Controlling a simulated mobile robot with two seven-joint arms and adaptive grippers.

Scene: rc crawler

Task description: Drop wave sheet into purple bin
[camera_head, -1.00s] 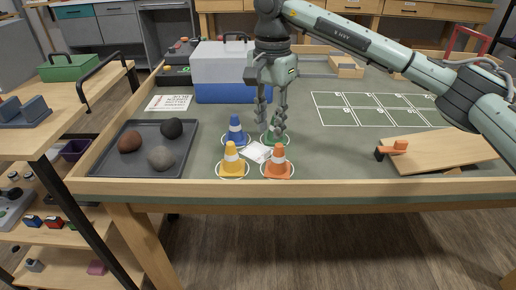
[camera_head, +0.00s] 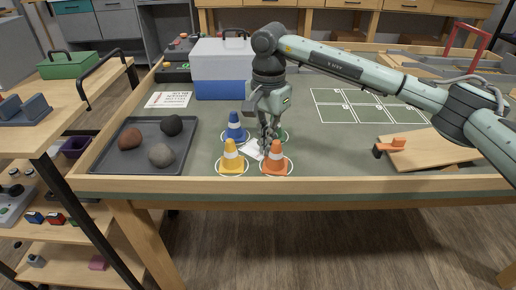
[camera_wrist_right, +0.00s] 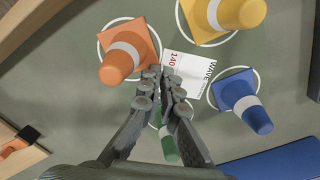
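The wave sheet (camera_head: 251,150) is a small white card among the cones on the table. In the right wrist view, the sheet (camera_wrist_right: 199,72) shows the printed word WAVE. My right gripper (camera_head: 268,147) is down among the cones at the sheet's edge. In the wrist view its fingertips (camera_wrist_right: 162,76) are close together and look shut on that edge, overlapping part of the sheet. The purple bin (camera_head: 75,147) is at the left, on the wooden shelf unit below its top. My left gripper is not in view.
Yellow (camera_head: 231,157), orange (camera_head: 276,159), blue (camera_head: 235,128) and green (camera_wrist_right: 168,147) cones stand closely around the sheet. A dark tray (camera_head: 140,168) with rocks lies to the left. A blue and white cooler (camera_head: 222,68) stands behind. A wooden board (camera_head: 430,151) lies at the right.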

